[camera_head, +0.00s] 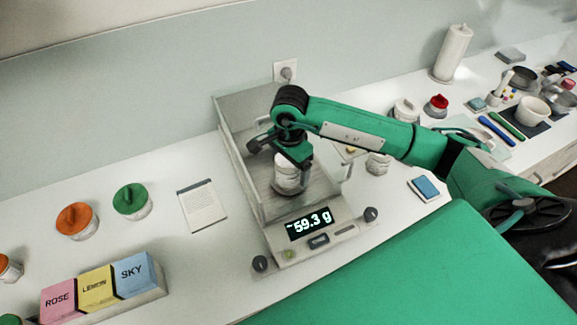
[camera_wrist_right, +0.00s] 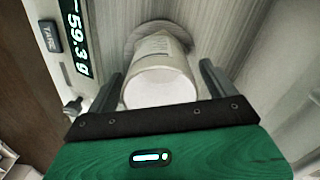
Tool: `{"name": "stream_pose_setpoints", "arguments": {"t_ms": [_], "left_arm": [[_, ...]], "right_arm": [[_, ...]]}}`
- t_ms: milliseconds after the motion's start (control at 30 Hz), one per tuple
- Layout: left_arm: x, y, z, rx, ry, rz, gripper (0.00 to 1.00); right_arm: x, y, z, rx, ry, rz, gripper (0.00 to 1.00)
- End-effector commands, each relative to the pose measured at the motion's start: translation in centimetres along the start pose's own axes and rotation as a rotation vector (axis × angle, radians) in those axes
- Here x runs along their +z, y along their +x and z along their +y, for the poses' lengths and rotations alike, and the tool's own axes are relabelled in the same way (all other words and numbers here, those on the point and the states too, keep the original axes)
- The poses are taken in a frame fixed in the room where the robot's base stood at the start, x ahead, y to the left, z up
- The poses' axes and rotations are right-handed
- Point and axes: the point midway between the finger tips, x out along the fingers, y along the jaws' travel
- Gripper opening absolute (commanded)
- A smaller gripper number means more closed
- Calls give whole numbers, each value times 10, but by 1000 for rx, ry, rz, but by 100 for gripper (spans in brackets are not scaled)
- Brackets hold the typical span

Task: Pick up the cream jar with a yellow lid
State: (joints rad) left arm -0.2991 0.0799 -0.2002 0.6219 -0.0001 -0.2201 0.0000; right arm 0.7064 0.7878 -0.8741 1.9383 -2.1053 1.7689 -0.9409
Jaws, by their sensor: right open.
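A white jar (camera_head: 287,178) stands on the pan of the scale, and it also shows in the right wrist view (camera_wrist_right: 160,85). No yellow lid shows on it; its near end looks plain white in the wrist view. My right gripper (camera_head: 289,162) is over this jar. In the wrist view the right gripper (camera_wrist_right: 160,72) is open, with one finger on each side of the jar and visible gaps. A small yellow patch (camera_head: 351,150) shows beside the arm; I cannot tell whether it is a lid. My left gripper is out of view.
The scale (camera_head: 326,240) reads 59.3 g and has upright walls around the pan. Orange-lidded (camera_head: 76,221) and green-lidded (camera_head: 132,201) jars stand left. ROSE, LEMON and SKY blocks (camera_head: 97,290) are front left. A red-lidded jar (camera_head: 436,106) and another jar (camera_head: 377,164) stand right.

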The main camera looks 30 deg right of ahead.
Motion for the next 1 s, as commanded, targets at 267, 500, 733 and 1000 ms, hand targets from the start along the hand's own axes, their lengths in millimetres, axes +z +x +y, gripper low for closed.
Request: {"name": "stream_pose_setpoints", "arguments": {"t_ms": [267,500,733,1000], "left_arm": [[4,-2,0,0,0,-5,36],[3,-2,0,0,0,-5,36],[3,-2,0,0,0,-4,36],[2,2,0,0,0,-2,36]], "right_arm": [[0,5,0,-2,-1,-1,87],[0,5,0,-1,-1,-1,48],[0,5,0,-2,-1,-1,35],[0,-3,-1,-3,0,0,35]]}}
